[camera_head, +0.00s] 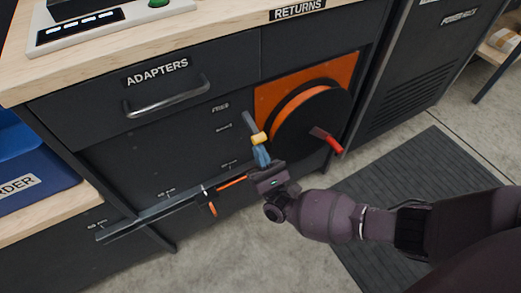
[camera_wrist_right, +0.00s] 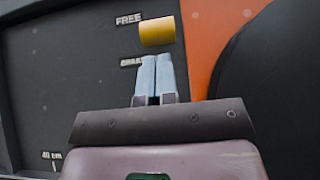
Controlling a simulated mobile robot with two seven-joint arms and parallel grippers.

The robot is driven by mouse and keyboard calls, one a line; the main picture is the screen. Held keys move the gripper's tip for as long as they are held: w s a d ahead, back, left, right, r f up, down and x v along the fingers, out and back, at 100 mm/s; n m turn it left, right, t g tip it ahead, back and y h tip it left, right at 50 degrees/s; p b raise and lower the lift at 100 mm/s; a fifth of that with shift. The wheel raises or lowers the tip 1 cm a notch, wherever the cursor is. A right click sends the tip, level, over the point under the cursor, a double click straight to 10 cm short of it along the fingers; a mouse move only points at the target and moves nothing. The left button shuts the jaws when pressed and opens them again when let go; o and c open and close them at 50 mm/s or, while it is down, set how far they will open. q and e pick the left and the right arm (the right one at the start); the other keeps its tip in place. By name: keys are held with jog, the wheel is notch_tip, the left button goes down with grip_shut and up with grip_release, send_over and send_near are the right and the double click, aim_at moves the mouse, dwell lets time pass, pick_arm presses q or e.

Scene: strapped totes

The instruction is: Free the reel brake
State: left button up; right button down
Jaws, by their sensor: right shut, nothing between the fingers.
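The cable reel (camera_head: 312,118), with an orange rim and black disc, is mounted on an orange panel in the counter front. A grey brake lever (camera_head: 249,122) with a yellow knob (camera_head: 259,138) stands left of it. In the right wrist view the yellow knob (camera_wrist_right: 157,31) is beside the FREE label (camera_wrist_right: 128,19), above the partly hidden lower label (camera_wrist_right: 131,62). My right gripper (camera_head: 261,152) is shut and empty, its pale blue fingertips (camera_wrist_right: 155,62) just below the knob. Whether they touch it I cannot tell. My left gripper is out of view.
A red crank handle (camera_head: 327,140) sticks out from the reel. A dark rail (camera_head: 150,217) with an orange strap end (camera_head: 232,182) runs low across the front. The ADAPTERS drawer handle (camera_head: 168,100) juts out above left. A blue bin (camera_head: 30,155) stands at left.

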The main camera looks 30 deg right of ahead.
jog(key=shift+r, duration=0.45)
pick_arm(q)
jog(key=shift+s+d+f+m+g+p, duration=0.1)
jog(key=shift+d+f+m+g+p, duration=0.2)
jog(key=shift+p, duration=0.7)
pick_arm(e)
jog(key=shift+s+r+g, duration=0.25)
jog(key=shift+r+g, duration=0.3)
jog(key=shift+g, duration=0.35)
